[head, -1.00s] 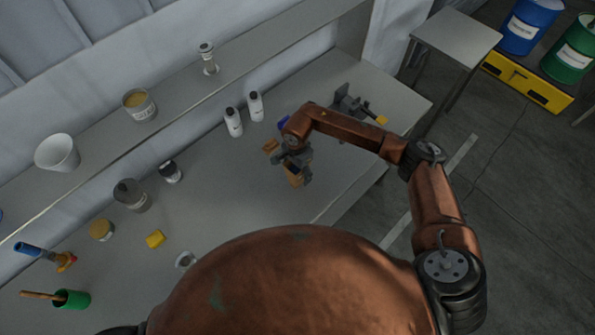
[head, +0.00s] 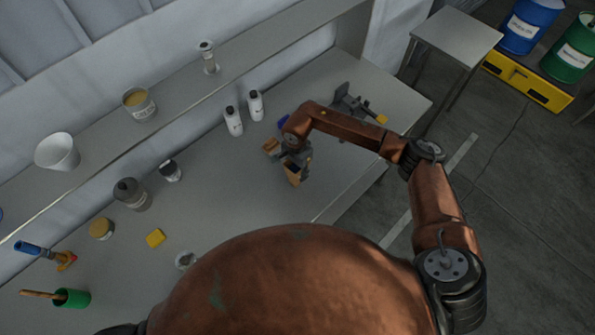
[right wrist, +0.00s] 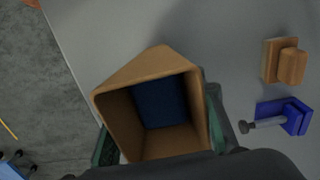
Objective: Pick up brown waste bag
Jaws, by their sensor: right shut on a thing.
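The brown waste bag (right wrist: 112,118) is open-topped and fills the middle of the right wrist view; its inside shows dark blue at the bottom. My right gripper (right wrist: 160,132) is shut on it, with one green-padded finger at each side. In the head view the bag (head: 292,174) shows small at the jaws of my right gripper (head: 299,164), over the right part of the bench. I cannot tell whether its base touches the bench. My left gripper is not in view.
A wooden block (right wrist: 291,66) and a blue clamp-like piece (right wrist: 297,116) lie to the bag's right in the wrist view. Two white bottles (head: 233,122) stand behind on the bench (head: 225,185). A grey device (head: 350,105) stands at right. Bench front is clear.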

